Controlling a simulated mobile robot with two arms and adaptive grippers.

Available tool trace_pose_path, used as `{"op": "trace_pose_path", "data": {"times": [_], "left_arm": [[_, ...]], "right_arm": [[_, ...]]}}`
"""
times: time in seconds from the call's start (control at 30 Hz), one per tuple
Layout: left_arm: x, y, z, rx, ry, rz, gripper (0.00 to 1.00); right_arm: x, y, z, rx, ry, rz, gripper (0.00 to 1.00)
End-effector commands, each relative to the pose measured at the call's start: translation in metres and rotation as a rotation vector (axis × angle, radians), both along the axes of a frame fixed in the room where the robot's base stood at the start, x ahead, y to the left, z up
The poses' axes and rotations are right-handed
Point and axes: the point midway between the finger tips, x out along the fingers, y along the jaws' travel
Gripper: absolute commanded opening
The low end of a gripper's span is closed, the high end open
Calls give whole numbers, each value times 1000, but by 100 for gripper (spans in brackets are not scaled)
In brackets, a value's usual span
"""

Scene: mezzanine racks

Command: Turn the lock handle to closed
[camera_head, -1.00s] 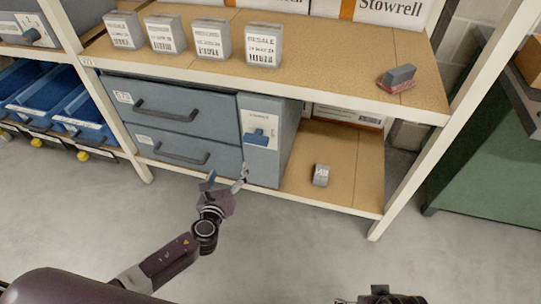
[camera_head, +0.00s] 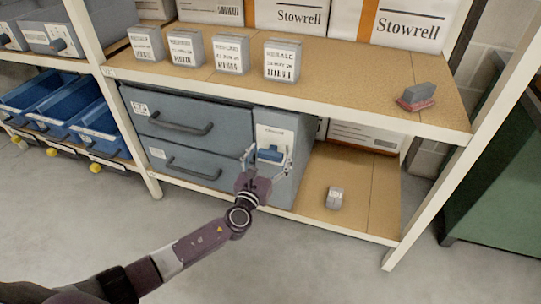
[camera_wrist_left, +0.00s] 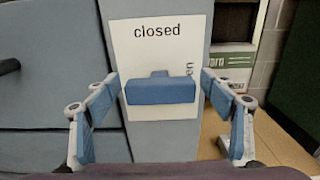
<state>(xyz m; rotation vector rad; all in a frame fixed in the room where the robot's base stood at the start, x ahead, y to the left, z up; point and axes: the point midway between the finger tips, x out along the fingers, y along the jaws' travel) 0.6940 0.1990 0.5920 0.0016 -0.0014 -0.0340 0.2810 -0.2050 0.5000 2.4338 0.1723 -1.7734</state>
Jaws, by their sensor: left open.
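The lock handle (camera_head: 270,154) is a blue bar on a white placard on the grey panel beside the two drawers. In the left wrist view the handle (camera_wrist_left: 160,91) lies level, with a short stub on top. The placard (camera_wrist_left: 160,45) reads "closed" above it; a partly hidden sideways word ending in "en" is at its right. My left gripper (camera_head: 267,164) is open in front of the handle. In the left wrist view its fingers (camera_wrist_left: 160,100) stand on either side of the bar, with a gap at each end. My right gripper is out of view.
Two grey drawers (camera_head: 190,130) with dark pulls are left of the panel. A shelf board (camera_head: 350,88) with several small labelled boxes runs above. A small grey block (camera_head: 334,198) sits on the lower shelf at right. A white rack post (camera_head: 440,200) stands further right.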

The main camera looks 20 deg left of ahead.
Motion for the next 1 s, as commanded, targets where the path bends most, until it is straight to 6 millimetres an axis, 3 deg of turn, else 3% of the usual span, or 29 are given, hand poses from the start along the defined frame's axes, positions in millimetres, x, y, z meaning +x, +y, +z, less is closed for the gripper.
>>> {"op": "trace_pose_path", "data": {"times": [0.27, 0.63, 1.0], "left_arm": [[1, 0, 0, -1, 1, -1, 74], [1, 0, 0, -1, 1, -1, 34], [1, 0, -2, -66, 4, -2, 33]], "right_arm": [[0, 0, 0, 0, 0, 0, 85], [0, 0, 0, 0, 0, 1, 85], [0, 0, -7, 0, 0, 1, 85]]}}
